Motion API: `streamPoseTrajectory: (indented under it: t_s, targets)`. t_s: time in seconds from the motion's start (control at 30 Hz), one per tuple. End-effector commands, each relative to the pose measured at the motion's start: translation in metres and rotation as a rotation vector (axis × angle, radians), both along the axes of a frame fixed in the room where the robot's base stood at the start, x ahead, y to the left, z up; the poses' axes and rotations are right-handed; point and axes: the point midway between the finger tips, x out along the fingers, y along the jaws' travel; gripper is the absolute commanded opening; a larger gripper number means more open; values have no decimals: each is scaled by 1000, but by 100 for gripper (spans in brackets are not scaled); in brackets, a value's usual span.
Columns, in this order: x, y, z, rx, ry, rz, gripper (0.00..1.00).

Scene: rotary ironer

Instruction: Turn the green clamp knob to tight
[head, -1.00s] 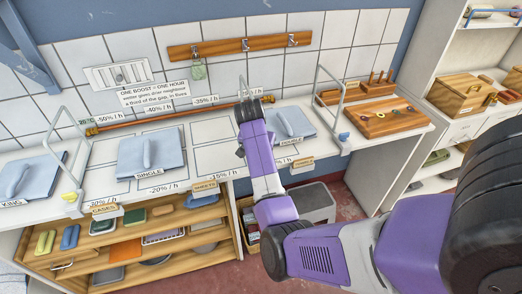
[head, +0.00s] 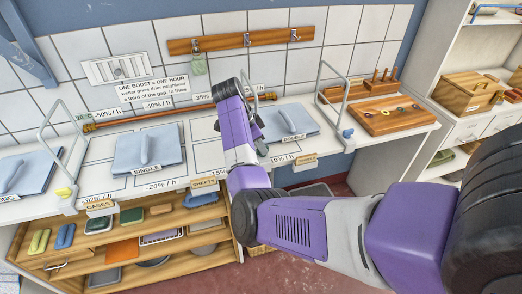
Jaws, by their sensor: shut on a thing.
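The green clamp knob is not visible; my arm covers the front edge of the worktop around the middle wire frame. My gripper (head: 262,148) is mostly hidden behind my purple wrist, with only a dark part showing at its right side. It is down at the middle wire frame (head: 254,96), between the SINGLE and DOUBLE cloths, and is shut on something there. What it holds and the knob's angle cannot be seen. A yellow knob (head: 65,192) sits at the left frame's foot and a blue knob (head: 347,133) at the right frame's foot.
Folded blue cloths lie on the white worktop (head: 95,175), including SINGLE (head: 147,150) and DOUBLE (head: 293,124). A wooden peg board (head: 390,120) is at right. Open shelves (head: 120,274) are below.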

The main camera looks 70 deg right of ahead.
Motion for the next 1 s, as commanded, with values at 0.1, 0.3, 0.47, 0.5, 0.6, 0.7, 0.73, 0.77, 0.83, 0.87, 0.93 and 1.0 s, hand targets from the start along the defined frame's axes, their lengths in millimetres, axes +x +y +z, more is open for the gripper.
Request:
streamPoseTrajectory:
  t_s: [0.1, 0.3, 0.47, 0.5, 0.6, 0.7, 0.73, 0.77, 0.83, 0.87, 0.93, 1.0]
  targets:
    - [1, -1, -1, -1, -3, -54, 0]
    - [1, -1, 0, 0, -1, -107, 0]
    - [1, -1, 0, 0, -3, -123, 0]
    - [1, -1, 1, 0, -3, -125, 0]
    - [1, -1, 1, 0, -3, -126, 0]
    - [1, -1, 1, 0, -3, -126, 0]
    - [1, -1, 1, 0, -3, -126, 0]
    - [1, -1, 1, 0, -3, -126, 0]
    - [1, -1, 1, 0, -3, -125, 14]
    - [1, -1, 1, 0, -3, -125, 20]
    - [1, -1, 1, -1, -2, -125, 33]
    - [1, -1, 1, -1, -2, -125, 34]
